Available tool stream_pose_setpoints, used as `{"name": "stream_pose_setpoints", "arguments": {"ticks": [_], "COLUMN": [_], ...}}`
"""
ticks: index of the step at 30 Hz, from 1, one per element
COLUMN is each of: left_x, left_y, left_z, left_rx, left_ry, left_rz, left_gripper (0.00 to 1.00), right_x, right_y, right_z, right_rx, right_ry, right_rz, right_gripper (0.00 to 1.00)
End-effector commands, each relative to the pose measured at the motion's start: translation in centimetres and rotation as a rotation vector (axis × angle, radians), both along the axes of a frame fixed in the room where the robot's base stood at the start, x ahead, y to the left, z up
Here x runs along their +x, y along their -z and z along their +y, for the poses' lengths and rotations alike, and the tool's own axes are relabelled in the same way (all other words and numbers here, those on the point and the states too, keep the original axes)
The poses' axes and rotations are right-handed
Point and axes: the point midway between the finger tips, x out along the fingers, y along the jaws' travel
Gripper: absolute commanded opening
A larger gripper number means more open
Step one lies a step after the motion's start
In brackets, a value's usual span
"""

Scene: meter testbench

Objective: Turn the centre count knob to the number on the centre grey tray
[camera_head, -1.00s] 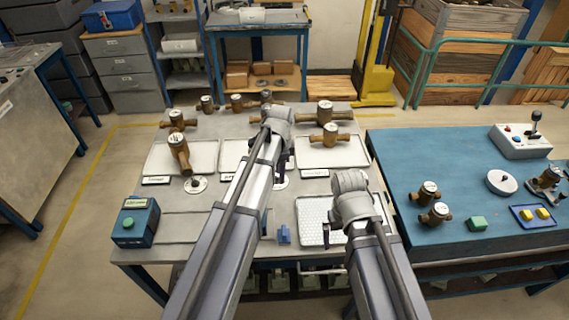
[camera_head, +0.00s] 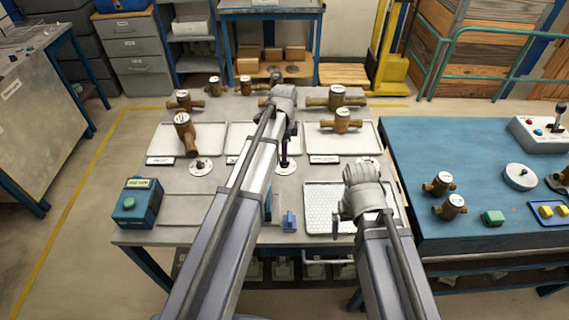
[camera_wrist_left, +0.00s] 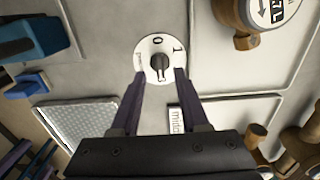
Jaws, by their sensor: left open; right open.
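The centre count knob (camera_wrist_left: 159,62) is a dark knob on a round white dial (camera_wrist_left: 150,46). In the head view my left gripper (camera_head: 286,160) is above this dial (camera_head: 288,188). The centre grey tray (camera_head: 237,135) is partly hidden behind my left arm. I cannot tell what lies on it. My right gripper (camera_head: 345,218) is open over the table's front right.
Left tray (camera_head: 208,140) and right tray (camera_head: 363,140) each hold a brass meter. Several brass meters stand behind. A white perforated tray (camera_head: 322,222), a blue block (camera_head: 290,221) and a green-button box (camera_head: 137,202) are near the front. A blue table (camera_head: 440,150) adjoins right.

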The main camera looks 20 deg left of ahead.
Motion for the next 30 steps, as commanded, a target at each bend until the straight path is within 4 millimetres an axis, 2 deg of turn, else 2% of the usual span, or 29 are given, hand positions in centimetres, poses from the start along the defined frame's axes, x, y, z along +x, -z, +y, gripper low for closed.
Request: {"name": "stream_pose_setpoints", "arguments": {"ticks": [1,6,18,30], "left_x": [0.0,0.0,0.0,0.0], "left_y": [1.4,3.1,3.4,3.4], "left_z": [0.0,0.0,0.0,0.0], "left_rx": [0.0,0.0,0.0,0.0], "left_ry": [0.0,0.0,0.0,0.0], "left_rz": [0.0,0.0,0.0,0.0], "left_gripper": [0.45,0.45,0.45,0.0], "right_x": [0.0,0.0,0.0,0.0], "right_y": [1.4,3.1,3.4,3.4], "right_z": [0.0,0.0,0.0,0.0], "right_rx": [0.0,0.0,0.0,0.0], "right_ry": [0.0,0.001,0.0,0.0], "right_rz": [0.0,0.0,0.0,0.0], "right_gripper": [1.0,1.0,1.0,1.0]}}
